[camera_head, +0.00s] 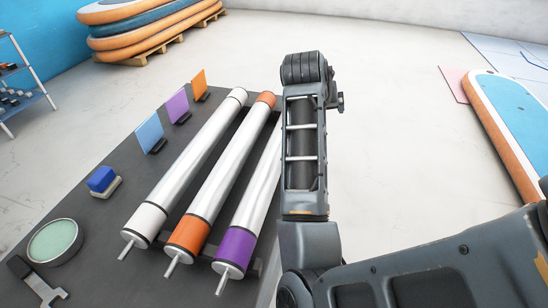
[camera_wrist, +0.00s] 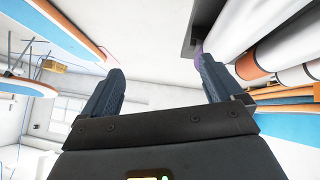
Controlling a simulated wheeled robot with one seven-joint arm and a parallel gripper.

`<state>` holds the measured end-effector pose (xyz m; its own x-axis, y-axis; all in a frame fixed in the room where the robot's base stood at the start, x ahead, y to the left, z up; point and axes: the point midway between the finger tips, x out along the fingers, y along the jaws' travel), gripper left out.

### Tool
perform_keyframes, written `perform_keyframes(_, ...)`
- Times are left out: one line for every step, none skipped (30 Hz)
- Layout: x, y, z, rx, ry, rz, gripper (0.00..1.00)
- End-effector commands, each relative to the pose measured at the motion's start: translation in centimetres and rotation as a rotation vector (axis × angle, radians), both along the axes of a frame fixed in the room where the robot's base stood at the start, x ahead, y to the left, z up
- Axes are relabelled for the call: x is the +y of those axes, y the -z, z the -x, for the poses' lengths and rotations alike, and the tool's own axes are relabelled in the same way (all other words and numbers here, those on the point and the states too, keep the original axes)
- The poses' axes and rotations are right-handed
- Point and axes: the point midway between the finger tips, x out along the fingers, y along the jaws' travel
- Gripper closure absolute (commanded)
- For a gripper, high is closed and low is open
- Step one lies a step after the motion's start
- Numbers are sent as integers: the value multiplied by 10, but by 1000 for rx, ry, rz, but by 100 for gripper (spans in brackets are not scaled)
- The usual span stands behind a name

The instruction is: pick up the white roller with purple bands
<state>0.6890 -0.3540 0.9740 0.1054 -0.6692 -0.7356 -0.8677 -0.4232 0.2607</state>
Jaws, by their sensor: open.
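The white roller with purple bands (camera_head: 257,203) lies on the dark table as the rightmost of three parallel rollers. Its near purple band and metal axle end show in the head view; my arm hides its far part. In the wrist view a bit of purple (camera_wrist: 199,57) shows just beyond the right finger. My gripper (camera_wrist: 162,82) is open, with nothing between its fingers, and points at bare floor and wall beside the table. In the head view my arm stands just right of the purple-banded roller; the fingers cannot be made out there.
A roller with orange bands (camera_head: 212,182) lies close left of it, then a plain white roller (camera_head: 185,172). Coloured cards, a blue block (camera_head: 101,179) and a green round dish (camera_head: 54,241) are on the table's left. Open floor and an inflatable board (camera_head: 509,135) lie right.

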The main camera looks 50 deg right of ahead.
Motion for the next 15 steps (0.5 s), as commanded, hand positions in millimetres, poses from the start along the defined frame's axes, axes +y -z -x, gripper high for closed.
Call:
perform_keyframes(13,0,-7,-9,37,-92,6)
perform_keyframes(21,3,-9,-8,60,-147,6)
perform_keyframes(33,6,-12,-5,86,-218,6)
perform_keyframes(42,8,-14,-3,102,-269,6)
perform_keyframes(51,9,-17,0,117,-318,6)
perform_keyframes(62,11,-20,2,133,-380,6)
perform_keyframes(71,12,-22,6,144,-424,6)
perform_keyframes(80,12,-25,9,154,-467,6)
perform_keyframes(92,13,-28,13,163,-519,6)
perform_keyframes(99,13,-30,17,170,-554,6)
perform_keyframes(107,13,-32,20,175,-590,6)
perform_keyframes(117,12,-34,24,179,-630,6)
perform_keyframes(122,12,-36,29,184,-656,6)
perform_keyframes(128,12,-37,31,187,-679,6)
perform_keyframes(134,11,-38,34,190,-704,6)
